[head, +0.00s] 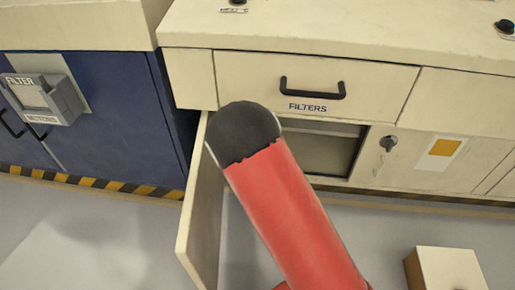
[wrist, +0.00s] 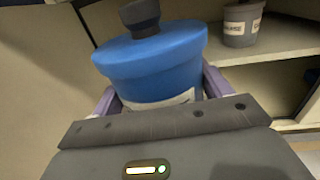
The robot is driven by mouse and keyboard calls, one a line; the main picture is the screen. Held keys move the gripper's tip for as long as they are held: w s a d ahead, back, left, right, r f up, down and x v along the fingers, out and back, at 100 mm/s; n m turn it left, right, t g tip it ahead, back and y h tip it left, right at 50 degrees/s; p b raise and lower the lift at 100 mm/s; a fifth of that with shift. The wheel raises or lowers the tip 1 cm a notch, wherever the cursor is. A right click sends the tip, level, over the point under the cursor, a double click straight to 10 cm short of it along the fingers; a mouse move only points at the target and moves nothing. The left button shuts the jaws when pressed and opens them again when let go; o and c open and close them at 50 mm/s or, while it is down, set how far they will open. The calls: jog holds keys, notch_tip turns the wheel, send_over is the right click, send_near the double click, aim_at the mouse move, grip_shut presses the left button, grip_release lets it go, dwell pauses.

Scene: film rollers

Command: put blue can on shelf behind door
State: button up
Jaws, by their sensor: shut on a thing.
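The blue can (wrist: 152,62) with a dark knob on its lid fills the middle of the wrist view. My gripper (wrist: 155,100) is shut on it, with a purple finger showing at each side. The can's lower part is hidden behind the gripper body. The shelf (wrist: 265,45) shows to the right of the can, inside the cabinet. The open door (head: 198,215) swings out from the cabinet under the filters drawer in the head view. The shelf opening (head: 335,152) is partly covered by my red arm, which also hides my gripper and the can there.
A grey labelled canister (wrist: 242,24) stands on the shelf at the right. A blue cabinet (head: 90,120) with a filter box (head: 45,98) is at left. A pale box (head: 445,270) stands on the floor at lower right.

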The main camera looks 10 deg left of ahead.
jog(key=shift+w+d+f+b, duration=0.25)
jog(key=shift+w+b, duration=0.75)
jog(key=shift+w, duration=3.55)
jog(key=shift+w+d+f+b, duration=0.2)
jog(key=shift+w+b, duration=0.75)
jog(key=shift+w, duration=3.55)
jog(key=shift+w+d+f+b, duration=0.1)
jog(key=shift+w+f+b, duration=0.6)
jog(key=shift+w, duration=3.85)
jog(key=shift+r+b, duration=0.3)
jog(key=shift+r, duration=0.05)
jog(key=shift+f+b, duration=0.45)
jog(key=shift+f, duration=0.15)
jog(key=o, duration=1.1)
jog(key=shift+f, duration=0.1)
jog(key=shift+s, duration=0.1)
